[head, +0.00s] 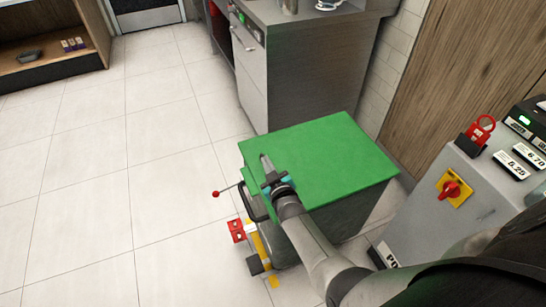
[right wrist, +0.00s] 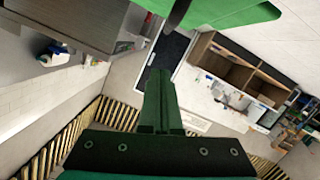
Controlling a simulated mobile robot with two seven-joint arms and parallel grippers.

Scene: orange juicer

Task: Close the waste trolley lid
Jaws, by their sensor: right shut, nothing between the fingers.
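The lid lies roughly level across the top of the body; no open gap shows from here. My right gripper (head: 264,160) is shut and empty at the lid's left edge, and I cannot tell whether it touches the lid. In the right wrist view the shut fingers (right wrist: 160,75) point up toward part of the green lid (right wrist: 235,12). My left gripper is not in view.
A grey machine with a red knob (head: 452,189) stands close on the right. A steel counter (head: 310,75) stands behind the trolley. A red-tipped lever (head: 216,193) and a red part (head: 237,230) stick out at the trolley's left. The tiled floor (head: 100,170) on the left is clear.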

